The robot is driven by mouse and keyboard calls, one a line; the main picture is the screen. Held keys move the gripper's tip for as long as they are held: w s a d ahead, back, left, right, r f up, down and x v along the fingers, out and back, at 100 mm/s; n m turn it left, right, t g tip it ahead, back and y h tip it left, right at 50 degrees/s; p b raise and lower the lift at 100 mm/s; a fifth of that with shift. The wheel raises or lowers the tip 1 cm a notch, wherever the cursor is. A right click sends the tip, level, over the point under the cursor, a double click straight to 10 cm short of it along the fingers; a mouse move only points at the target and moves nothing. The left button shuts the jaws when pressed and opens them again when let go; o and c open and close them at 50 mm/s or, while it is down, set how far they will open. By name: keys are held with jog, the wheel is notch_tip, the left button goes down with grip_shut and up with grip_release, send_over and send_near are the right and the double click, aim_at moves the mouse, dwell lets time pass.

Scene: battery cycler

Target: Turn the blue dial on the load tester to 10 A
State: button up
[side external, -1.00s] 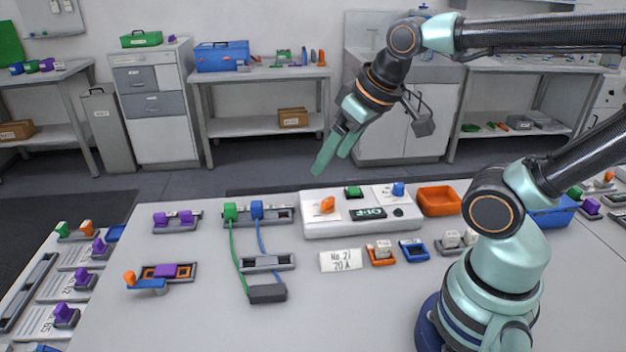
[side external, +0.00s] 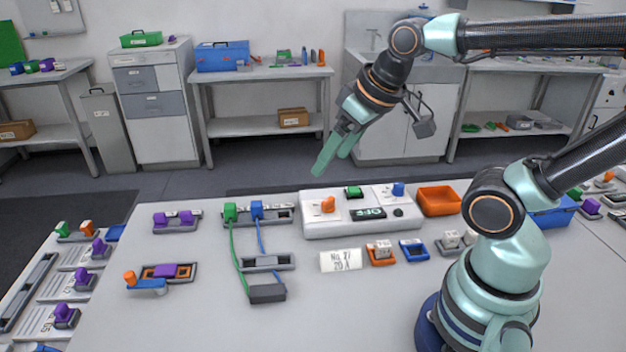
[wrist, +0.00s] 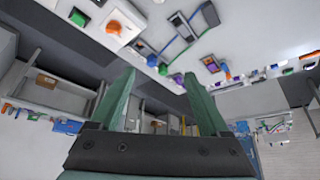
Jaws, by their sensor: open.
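The load tester (side external: 345,225) is a white box on the table, with a small display (side external: 368,213) that seems to read OFF. The blue dial (side external: 398,189) sits at its back right. An orange knob (side external: 328,204) is at its left and a green part (side external: 353,191) at its back. My gripper (side external: 332,158) is open and empty, in the air above and behind the tester, apart from it. In the wrist view its two green fingers (wrist: 155,98) are spread, and the tester's orange knob (wrist: 114,26) shows at the upper left. The dial's setting is too small to read.
An orange tray (side external: 438,202) stands right of the tester. A card (side external: 340,260) reading "No. 27 20 A" lies in front, beside small orange and blue holders. Green and blue plugs with cables (side external: 244,250) are to the left. The front middle of the table is clear.

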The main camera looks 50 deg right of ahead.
jog(key=shift+d, duration=0.1)
jog(key=shift+c, duration=0.4)
jog(key=m+g, duration=0.6)
jog(key=m, duration=1.1)
send_over(399, 184)
notch_tip(399, 184, down, 8)
notch_tip(399, 184, down, 12)
grip_shut()
